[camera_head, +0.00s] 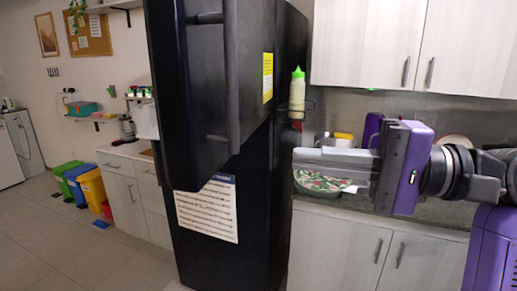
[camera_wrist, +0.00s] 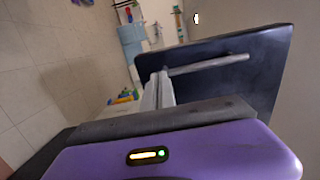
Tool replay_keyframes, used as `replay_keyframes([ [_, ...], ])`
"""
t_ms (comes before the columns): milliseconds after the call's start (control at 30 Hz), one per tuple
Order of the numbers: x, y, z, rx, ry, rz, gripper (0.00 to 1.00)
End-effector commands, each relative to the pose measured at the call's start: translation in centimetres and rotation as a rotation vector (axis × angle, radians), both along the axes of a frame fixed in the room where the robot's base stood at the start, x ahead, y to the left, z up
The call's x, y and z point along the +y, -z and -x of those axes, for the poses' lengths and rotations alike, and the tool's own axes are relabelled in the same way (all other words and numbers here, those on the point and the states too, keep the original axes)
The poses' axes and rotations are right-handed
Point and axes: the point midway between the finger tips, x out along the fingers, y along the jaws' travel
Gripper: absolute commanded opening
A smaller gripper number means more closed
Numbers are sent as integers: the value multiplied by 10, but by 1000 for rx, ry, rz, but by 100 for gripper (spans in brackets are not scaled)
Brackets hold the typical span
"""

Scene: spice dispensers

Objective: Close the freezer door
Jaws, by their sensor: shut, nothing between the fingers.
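The black freezer door (camera_head: 200,90) is the upper door of a tall dark fridge (camera_head: 262,215). It stands open, swung out toward the camera, its free edge at left and its front face turned right. Its long bar handle (camera_head: 232,75) is on that face. In the wrist view the dark door (camera_wrist: 265,70) and its handle (camera_wrist: 208,65) lie beyond the fingers. My gripper (camera_head: 298,157) has a purple body and grey fingers pointing left. It is shut and empty, to the right of the door and below handle level; I see no contact. The fingers also show in the wrist view (camera_wrist: 158,88).
At right are a counter with a patterned tray (camera_head: 322,182), a green-capped bottle (camera_head: 297,92) beside the fridge, and upper cabinets (camera_head: 410,45). At left are coloured bins (camera_head: 90,187), a low cabinet (camera_head: 130,200) and open tiled floor (camera_head: 50,245).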

Motion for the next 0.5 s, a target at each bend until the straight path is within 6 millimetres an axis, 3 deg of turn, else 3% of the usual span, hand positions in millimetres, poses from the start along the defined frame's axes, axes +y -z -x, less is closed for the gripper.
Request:
replay_keyframes([
  [500,90,-2,-20,-1,-1,0,0],
])
